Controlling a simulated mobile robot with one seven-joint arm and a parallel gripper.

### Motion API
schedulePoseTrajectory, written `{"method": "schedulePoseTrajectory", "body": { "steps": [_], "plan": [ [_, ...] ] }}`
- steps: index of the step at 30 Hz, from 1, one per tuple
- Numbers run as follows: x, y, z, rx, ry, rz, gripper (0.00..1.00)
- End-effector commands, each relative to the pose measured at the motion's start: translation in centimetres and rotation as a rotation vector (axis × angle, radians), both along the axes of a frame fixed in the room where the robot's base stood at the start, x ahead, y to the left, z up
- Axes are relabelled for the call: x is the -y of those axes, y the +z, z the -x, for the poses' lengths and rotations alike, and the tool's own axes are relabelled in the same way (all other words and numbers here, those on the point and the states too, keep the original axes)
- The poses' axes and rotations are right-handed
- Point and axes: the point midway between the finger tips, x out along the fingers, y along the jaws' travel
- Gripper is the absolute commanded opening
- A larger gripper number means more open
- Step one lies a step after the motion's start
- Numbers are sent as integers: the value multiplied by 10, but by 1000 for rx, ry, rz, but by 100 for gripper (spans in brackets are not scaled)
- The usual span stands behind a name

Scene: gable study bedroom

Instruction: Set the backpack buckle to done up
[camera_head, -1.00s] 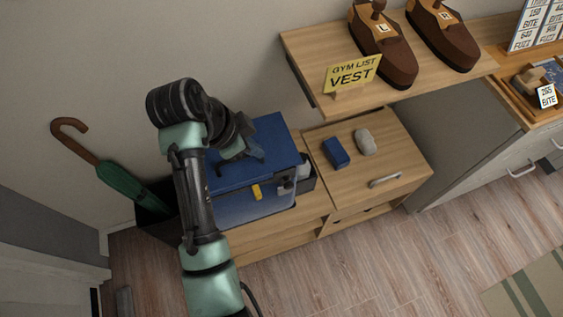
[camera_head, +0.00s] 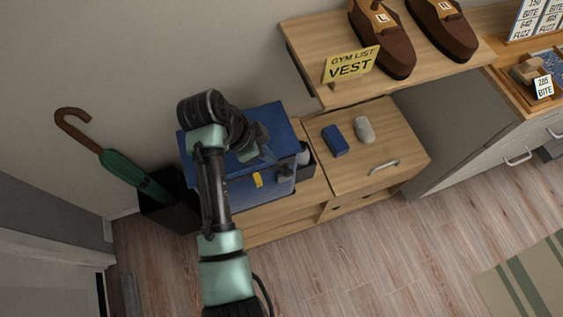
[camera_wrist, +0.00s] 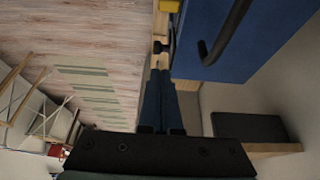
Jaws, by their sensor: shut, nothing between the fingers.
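The blue backpack (camera_head: 235,187) is box-shaped and stands on the low wooden cabinet. A yellow tab (camera_head: 258,180) is on its front face, and a small grey piece (camera_head: 285,173), perhaps the buckle, is to the right of it. I cannot tell whether the buckle is done up. My gripper (camera_head: 267,153) is above the pack's top near the front edge, shut and empty. In the wrist view the shut fingers (camera_wrist: 162,82) point along the pack's blue side (camera_wrist: 270,35), beside a dark curved strap (camera_wrist: 228,35). My arm covers part of the pack.
A blue box (camera_head: 334,140) and a grey rounded object (camera_head: 364,130) lie on the cabinet (camera_head: 375,160) to the right. A shelf (camera_head: 310,60) with brown shoes and a yellow sign (camera_head: 350,66) overhangs behind. A green umbrella (camera_head: 125,170) stands in a black bin at left.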

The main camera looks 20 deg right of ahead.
Motion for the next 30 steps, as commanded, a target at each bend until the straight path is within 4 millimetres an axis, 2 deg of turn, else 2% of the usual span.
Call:
{"method": "schedulePoseTrajectory", "body": {
  "steps": [6,12,18,30],
  "plan": [
    [19,-43,1,-4,-2,-2,0],
    [27,-70,0,-2,-1,-1,0],
    [30,-79,-1,1,-1,0,0],
    [31,-82,-1,1,0,0,0]
  ]
}}
